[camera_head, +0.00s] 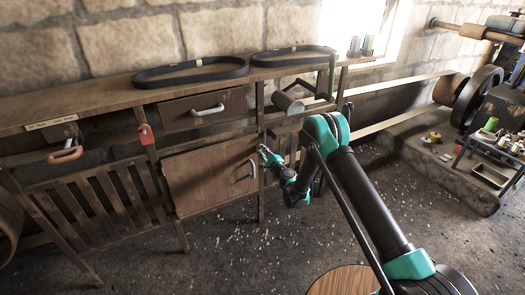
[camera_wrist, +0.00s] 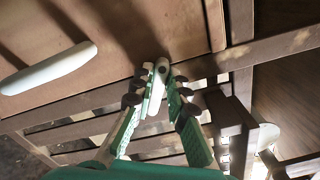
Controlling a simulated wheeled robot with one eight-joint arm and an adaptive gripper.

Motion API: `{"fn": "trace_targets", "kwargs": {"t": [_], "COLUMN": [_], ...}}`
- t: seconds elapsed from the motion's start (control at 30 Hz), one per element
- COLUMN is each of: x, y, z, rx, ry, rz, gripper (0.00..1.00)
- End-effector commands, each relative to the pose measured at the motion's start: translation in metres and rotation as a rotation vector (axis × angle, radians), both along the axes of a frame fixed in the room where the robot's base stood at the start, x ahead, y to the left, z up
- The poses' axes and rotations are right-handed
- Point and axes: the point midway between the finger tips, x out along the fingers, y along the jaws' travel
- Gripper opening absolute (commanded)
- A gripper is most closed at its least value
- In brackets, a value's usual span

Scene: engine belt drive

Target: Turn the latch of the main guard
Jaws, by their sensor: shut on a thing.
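A brown wooden panel (camera_head: 208,178) with a pale handle (camera_head: 252,169) stands under the bench and looks like the main guard. In the wrist view the panel (camera_wrist: 125,25) fills the top left, and its pale handle (camera_wrist: 48,68) lies to the left. A small cream latch (camera_wrist: 161,68) sits near the panel's lower edge, pointing up and down in that view. My gripper (camera_wrist: 160,84) is shut on the latch, with a finger on each side. In the head view my gripper (camera_head: 264,153) is at the panel's upper right edge, and the latch is too small to make out.
A drawer (camera_head: 205,110) is above the panel. Black belts (camera_head: 190,72) lie on the bench top. A red lock-like piece (camera_head: 146,135) and an orange handle (camera_head: 65,152) are to the left. A cluttered small table (camera_head: 490,160) stands right.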

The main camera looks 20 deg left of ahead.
Motion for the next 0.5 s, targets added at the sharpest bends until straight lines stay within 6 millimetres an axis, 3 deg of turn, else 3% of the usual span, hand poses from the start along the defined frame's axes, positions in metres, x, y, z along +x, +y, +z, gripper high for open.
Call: {"fn": "trace_targets", "kwargs": {"t": [0.5], "x": [-0.0033], "y": [0.0014], "z": [-0.0087], "rx": [-0.264], "ry": [-0.308], "rz": [0.001], "gripper": [0.00]}}
